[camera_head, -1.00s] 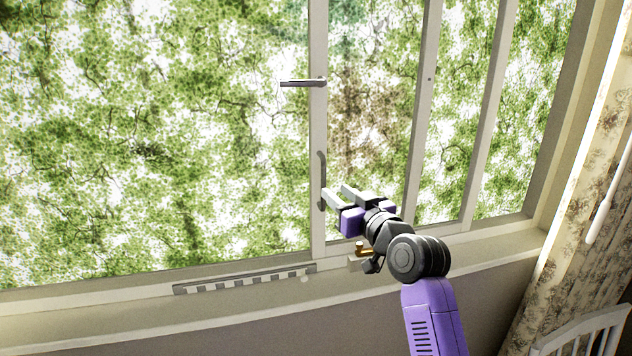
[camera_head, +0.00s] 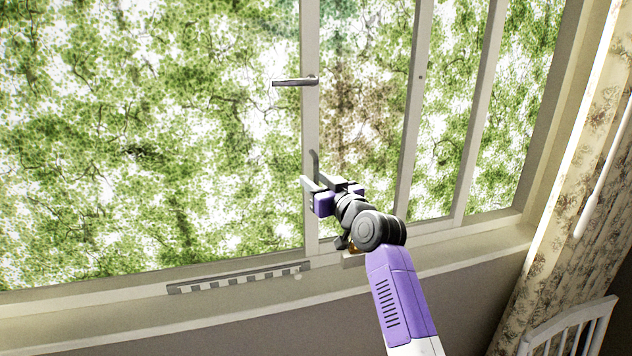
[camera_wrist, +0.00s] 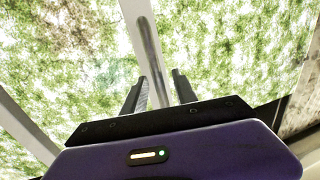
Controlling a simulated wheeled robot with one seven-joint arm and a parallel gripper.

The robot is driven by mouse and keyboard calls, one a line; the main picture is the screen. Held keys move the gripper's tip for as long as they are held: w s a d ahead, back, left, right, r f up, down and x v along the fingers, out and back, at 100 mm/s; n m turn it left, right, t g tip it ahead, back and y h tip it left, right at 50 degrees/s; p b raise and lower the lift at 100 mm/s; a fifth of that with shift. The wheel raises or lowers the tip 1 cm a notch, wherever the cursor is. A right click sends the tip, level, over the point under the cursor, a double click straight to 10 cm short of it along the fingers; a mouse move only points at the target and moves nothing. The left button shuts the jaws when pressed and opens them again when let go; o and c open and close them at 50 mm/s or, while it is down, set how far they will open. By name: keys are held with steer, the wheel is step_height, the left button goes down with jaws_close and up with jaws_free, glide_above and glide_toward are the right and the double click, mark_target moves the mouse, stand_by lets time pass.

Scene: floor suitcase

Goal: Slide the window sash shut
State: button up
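The window sash's pale upright stile (camera_head: 311,120) stands near the middle of the head view. A slim grey pull handle (camera_head: 315,160) is on it; its lower part is hidden behind my gripper. My gripper (camera_head: 318,182) is at the handle's lower part, fingers apart. In the wrist view the handle (camera_wrist: 149,45) runs as a grey upright bar down between my two open fingers (camera_wrist: 160,90). A gap shows on the right finger's side. Whether either finger touches the bar is unclear.
A lever handle (camera_head: 295,82) juts left from the stile above my gripper. Pale upright bars (camera_head: 408,130) stand to the right. A slotted strip (camera_head: 238,278) lies along the sill. A patterned curtain (camera_head: 575,170) and white chair back (camera_head: 570,335) are at the right.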

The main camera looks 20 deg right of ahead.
jaws_close()
stand_by(1.3)
